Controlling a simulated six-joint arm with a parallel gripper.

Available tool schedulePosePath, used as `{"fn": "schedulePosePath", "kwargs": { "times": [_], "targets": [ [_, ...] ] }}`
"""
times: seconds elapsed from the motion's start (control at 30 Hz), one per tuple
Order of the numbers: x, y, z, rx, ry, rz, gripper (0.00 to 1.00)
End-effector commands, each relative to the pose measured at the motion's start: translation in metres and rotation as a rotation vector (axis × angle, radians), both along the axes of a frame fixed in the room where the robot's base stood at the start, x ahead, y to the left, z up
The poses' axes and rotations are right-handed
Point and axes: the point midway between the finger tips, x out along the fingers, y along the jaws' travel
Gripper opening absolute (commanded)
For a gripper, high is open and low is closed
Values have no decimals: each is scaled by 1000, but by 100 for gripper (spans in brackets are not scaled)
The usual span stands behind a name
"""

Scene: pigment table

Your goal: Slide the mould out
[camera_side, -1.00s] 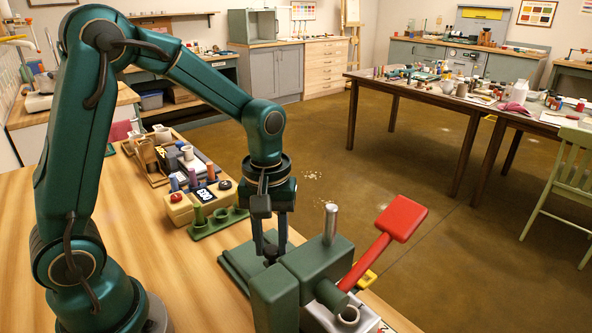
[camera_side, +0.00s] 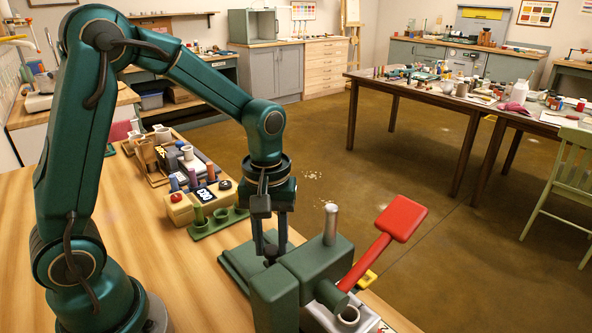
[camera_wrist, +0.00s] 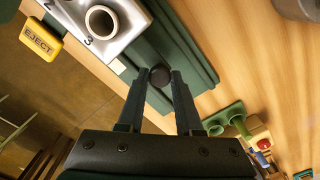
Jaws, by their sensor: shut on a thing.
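The mould is a pale grey metal block (camera_wrist: 112,45) with a round hole, marked 2 and 3, in the wrist view. It also shows at the front of the green press (camera_side: 273,283) in the side view, partly hidden by the press. A dark round knob (camera_wrist: 160,75) stands over the press's green rail (camera_wrist: 178,48). My gripper (camera_wrist: 158,82) is shut on this knob, with one finger at each side. In the side view my gripper (camera_side: 270,252) points down behind the press body. Whether the knob is joined to the mould cannot be seen.
A red lever (camera_side: 401,219) and a metal post (camera_side: 330,223) rise from the press. A yellow EJECT tab (camera_wrist: 42,38) sits beside the mould. A green holder (camera_side: 216,227) and a wooden tray of small things stand further back. The wooden table is clear at the left.

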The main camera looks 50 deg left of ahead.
Motion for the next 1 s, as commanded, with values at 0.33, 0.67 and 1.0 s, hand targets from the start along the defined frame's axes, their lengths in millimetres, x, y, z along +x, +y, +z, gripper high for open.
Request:
{"fn": "schedulePosePath", "kwargs": {
  "times": [0.33, 0.67, 1.0],
  "targets": [
    [0, 4, 1, -1, -1, 3, 0],
    [1, 66, 1, 0, -3, 12, 0],
    [2, 125, 1, 2, -5, 5, 0]
  ]
}}
